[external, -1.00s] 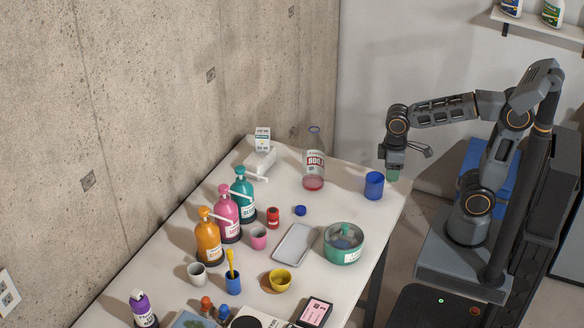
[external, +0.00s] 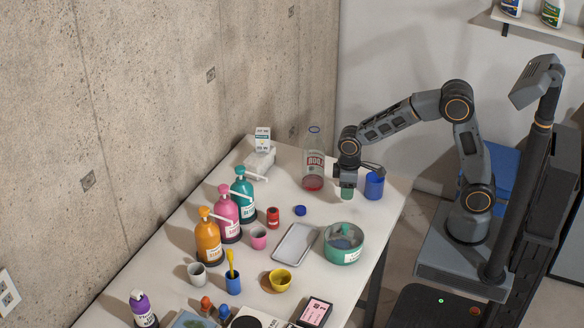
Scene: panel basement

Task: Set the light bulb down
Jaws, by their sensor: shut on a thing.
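My gripper (external: 347,187) is above the back right part of the table, between the bottle with red liquid (external: 313,172) and the blue cup (external: 374,186). It points down and is shut on a small green thing, apparently the light bulb (external: 347,194), of which only the lower part shows below the jaws. Whether its underside touches the table I cannot tell from this view.
In front are a teal bowl (external: 343,257) with things in it and a grey tray (external: 295,244). A blue cap (external: 300,211) and a red can (external: 273,218) lie to the left. Pump bottles (external: 209,242) line the wall side. Some bare table (external: 325,211) shows before the gripper.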

